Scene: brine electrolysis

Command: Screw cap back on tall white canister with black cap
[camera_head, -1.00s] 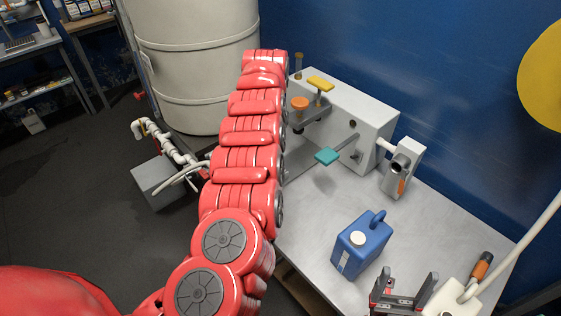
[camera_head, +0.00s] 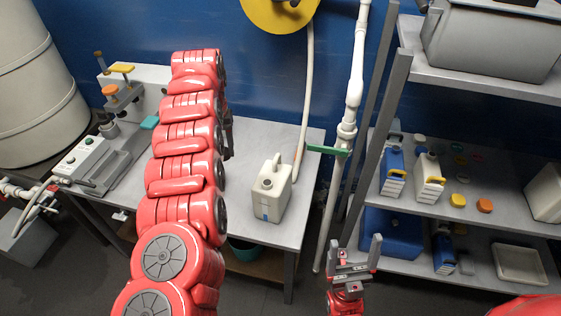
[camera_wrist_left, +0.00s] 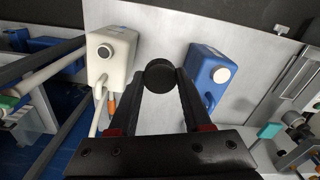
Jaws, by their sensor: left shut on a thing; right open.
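The white canister (camera_head: 272,193) stands upright on the grey table in the head view, its round mouth bare of a cap. It also shows in the left wrist view (camera_wrist_left: 119,68), left of my left gripper. My left gripper (camera_wrist_left: 160,78) is shut on a black round cap (camera_wrist_left: 160,73), held between its fingertips. The cap is apart from the canister. In the head view my left arm hides most of that gripper and the cap. My right gripper (camera_head: 355,252) is open and empty, to the lower right of the canister, off the table's right edge.
A blue canister (camera_wrist_left: 208,82) with a white cap stands to the right in the left wrist view. A press-like machine (camera_head: 108,150) is on the table's left. A shelf rack (camera_head: 475,215) with jugs and loose caps stands at right, past a white pipe (camera_head: 354,90).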

